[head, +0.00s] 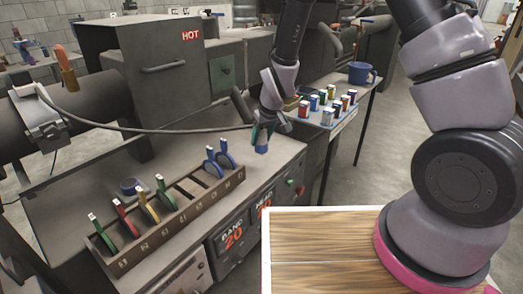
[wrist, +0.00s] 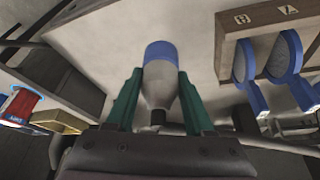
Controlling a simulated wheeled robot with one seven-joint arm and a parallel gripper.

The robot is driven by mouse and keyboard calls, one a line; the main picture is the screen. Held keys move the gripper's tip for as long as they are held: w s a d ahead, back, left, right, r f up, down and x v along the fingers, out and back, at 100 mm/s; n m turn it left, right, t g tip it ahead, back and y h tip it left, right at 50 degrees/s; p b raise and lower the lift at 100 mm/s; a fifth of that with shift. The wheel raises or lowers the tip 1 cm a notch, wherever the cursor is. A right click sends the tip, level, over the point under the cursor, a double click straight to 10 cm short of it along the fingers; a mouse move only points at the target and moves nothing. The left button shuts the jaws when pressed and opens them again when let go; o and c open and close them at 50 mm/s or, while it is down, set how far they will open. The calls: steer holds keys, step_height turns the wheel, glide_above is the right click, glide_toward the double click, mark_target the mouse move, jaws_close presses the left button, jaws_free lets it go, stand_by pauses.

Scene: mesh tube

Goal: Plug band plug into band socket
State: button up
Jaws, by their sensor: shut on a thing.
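The band plug (head: 262,148) has a blue end and hangs below my gripper (head: 264,128) in the head view. In the wrist view the plug (wrist: 160,75) is a grey body with a blue cap, clasped between the green fingers of my gripper (wrist: 157,98). A grey cable (head: 150,129) runs from the metal band (head: 40,115) on the barrel to my gripper. The plug is above the grey bench top, near its right edge. A panel marked BAND 20 (head: 232,235) is on the bench's front. I cannot pick out the band socket in either view.
A rack (head: 165,222) of several coloured-handled tools stands left of my gripper; blue-handled ones (wrist: 285,57) show at right in the wrist view. A box marked HOT (head: 150,65) stands behind.

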steer(key=shift+r, duration=1.45)
steer(key=shift+d, duration=0.1)
steer(key=w+d+f+m+h, duration=0.1)
steer(key=w+d+m, duration=0.1)
steer(key=d, duration=1.2)
steer(key=w+d+f+m+h, duration=0.1)
steer(key=d+m, duration=0.3)
steer(key=d, duration=1)
steer(key=shift+w+d+t, duration=0.25)
steer(key=shift+w+t, duration=0.05)
steer(key=shift+w, duration=0.3)
